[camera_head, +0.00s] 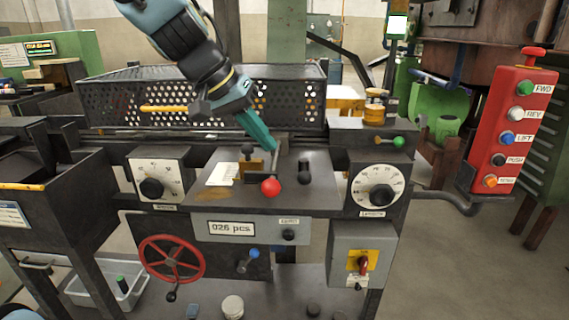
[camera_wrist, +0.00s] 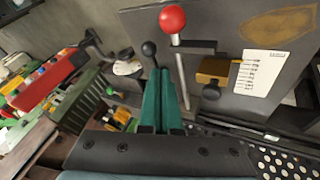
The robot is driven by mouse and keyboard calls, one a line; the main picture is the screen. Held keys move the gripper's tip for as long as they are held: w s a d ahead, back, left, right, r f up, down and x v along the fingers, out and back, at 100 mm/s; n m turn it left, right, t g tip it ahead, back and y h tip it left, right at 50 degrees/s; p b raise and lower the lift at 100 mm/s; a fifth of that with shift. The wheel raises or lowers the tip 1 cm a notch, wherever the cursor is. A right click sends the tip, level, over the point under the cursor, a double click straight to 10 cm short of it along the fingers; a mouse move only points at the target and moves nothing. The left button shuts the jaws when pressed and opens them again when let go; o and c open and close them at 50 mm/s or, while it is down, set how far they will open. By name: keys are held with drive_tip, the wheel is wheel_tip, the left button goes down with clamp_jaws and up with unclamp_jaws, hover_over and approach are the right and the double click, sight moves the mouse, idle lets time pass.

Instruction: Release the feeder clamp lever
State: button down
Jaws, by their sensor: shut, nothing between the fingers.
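A lever with a red ball (camera_head: 270,187) stands on the dark machine top, its metal rod rising behind the ball. In the wrist view the red ball (camera_wrist: 172,18) and its rod are just right of the fingertips. A black-knobbed lever (camera_head: 303,170) stands to its right; its black ball (camera_wrist: 149,48) shows just beyond the fingertips. No readable label tells which is the feeder clamp lever. My gripper (camera_head: 272,147) has its teal fingers together and empty, above and behind the red ball. I cannot tell whether they touch the rod.
A brass block (camera_head: 251,165) with a black knob sits left of the red ball. A perforated basket (camera_head: 200,97) stands behind. Dials (camera_head: 377,189) flank the plate. A green-knobbed lever (camera_head: 398,142) and red button box (camera_head: 507,128) are at right.

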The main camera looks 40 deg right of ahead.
sight(304, 170)
drive_tip(key=p+x, duration=0.1)
drive_tip(key=x, duration=0.7)
drive_tip(key=shift+s, duration=0.1)
